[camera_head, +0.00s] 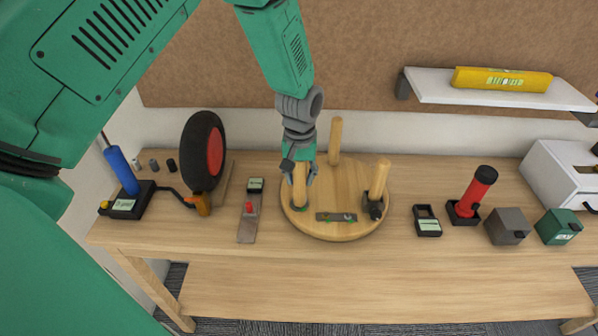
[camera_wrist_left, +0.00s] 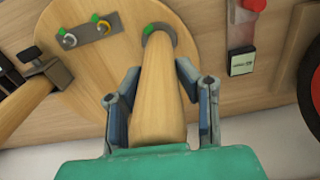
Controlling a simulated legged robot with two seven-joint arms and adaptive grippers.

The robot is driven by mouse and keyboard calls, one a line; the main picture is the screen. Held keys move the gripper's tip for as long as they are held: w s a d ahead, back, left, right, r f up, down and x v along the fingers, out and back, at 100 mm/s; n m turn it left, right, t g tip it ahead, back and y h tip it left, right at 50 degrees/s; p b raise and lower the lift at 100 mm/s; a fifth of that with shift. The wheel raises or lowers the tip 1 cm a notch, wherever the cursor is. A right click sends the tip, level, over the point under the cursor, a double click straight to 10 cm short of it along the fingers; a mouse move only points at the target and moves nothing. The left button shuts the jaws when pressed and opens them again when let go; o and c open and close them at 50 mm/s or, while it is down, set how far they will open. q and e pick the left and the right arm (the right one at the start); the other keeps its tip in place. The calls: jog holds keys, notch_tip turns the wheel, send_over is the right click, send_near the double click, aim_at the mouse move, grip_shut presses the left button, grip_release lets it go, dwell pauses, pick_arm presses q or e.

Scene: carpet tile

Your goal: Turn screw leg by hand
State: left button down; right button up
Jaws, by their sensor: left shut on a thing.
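A round wooden disc (camera_head: 328,229) lies on the workbench with three wooden legs standing up from it. My left gripper (camera_head: 299,178) reaches down from above and is shut on the front-left screw leg (camera_head: 299,193). In the left wrist view the same leg (camera_wrist_left: 156,95) runs between the fingers, its base in a grey and green ring on the disc. The back leg (camera_head: 335,140) and the right leg (camera_head: 379,180) stand free of the gripper. A black clamp sits at the right leg's base. A small metal plate (camera_head: 336,217) with green marks lies on the disc. My right gripper is not visible.
A wheel (camera_head: 203,152), a blue-handled tool (camera_head: 121,170) and a strip with a red knob (camera_head: 249,220) stand left of the disc. A black device (camera_head: 427,221), red cylinder (camera_head: 474,191) and small boxes stand right. A shelf holds a yellow level (camera_head: 502,79). The front bench strip is clear.

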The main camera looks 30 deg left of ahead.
pick_arm(q)
jog(key=m, duration=0.3)
jog(key=m+p, duration=0.1)
jog(key=shift+s+d+m, duration=0.2)
jog(key=shift+s+m, duration=0.05)
jog(key=shift+m, duration=0.05)
jog(key=shift+a+m+p, duration=0.1)
jog(key=shift+m+p, duration=0.35)
jog(key=shift+m, duration=1.45)
jog(key=c, duration=1.2)
grip_release()
jog(key=shift+s+a+r, duration=0.1)
